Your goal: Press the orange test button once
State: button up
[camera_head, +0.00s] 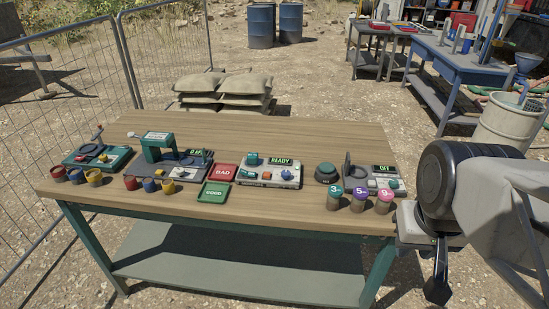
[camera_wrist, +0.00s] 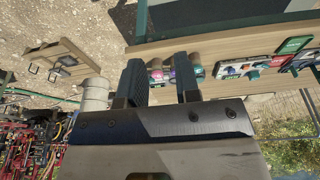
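The panel also carries teal parts. My gripper (camera_head: 437,285) hangs off the table's right end, well away from the panel. In the wrist view its two dark fingers (camera_wrist: 158,68) stand apart with nothing between them, so it is open. The panel also shows in the wrist view (camera_wrist: 232,72), right of the fingers, where the button is too small to make out surely.
The table (camera_head: 350,140) also bears a panel reading OFF (camera_head: 383,169), a dark green dome (camera_head: 327,172), numbered cups (camera_head: 359,199), red BAD (camera_head: 223,172) and green GOOD (camera_head: 213,193) trays, a teal press (camera_head: 158,145) and colored cups at left. The rear tabletop is clear.

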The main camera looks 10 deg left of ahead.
grip_shut()
dwell(1.1)
